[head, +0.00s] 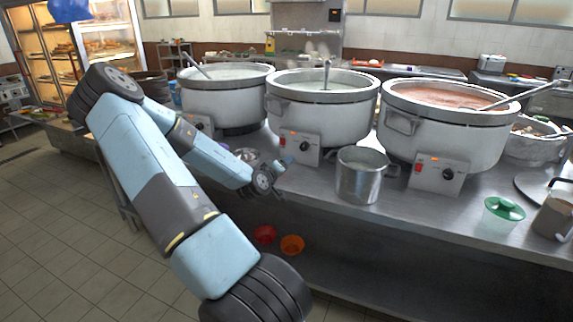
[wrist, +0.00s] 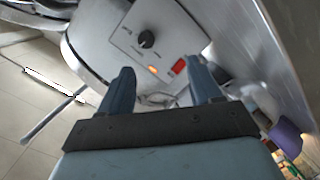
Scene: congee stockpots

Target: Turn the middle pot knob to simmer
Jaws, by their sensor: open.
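The middle pot (head: 318,112) is a large white pot with a ladle in it. On its front is a light control panel (head: 301,148) with a black knob (head: 315,141) and a red switch. My gripper (head: 282,178) is open and empty, a little to the left of and below this panel. In the wrist view my gripper (wrist: 159,78) has its two fingers spread. Beyond them is a panel, apparently the middle pot's, with a black knob (wrist: 146,39), a lit orange lamp (wrist: 153,70) and a red switch (wrist: 178,66). The fingers look apart from the knob.
A steel saucepan (head: 359,180) stands just right of the middle panel. The left pot (head: 222,98) and right pot (head: 440,130) flank the middle one. Red and orange bowls (head: 292,245) are below.

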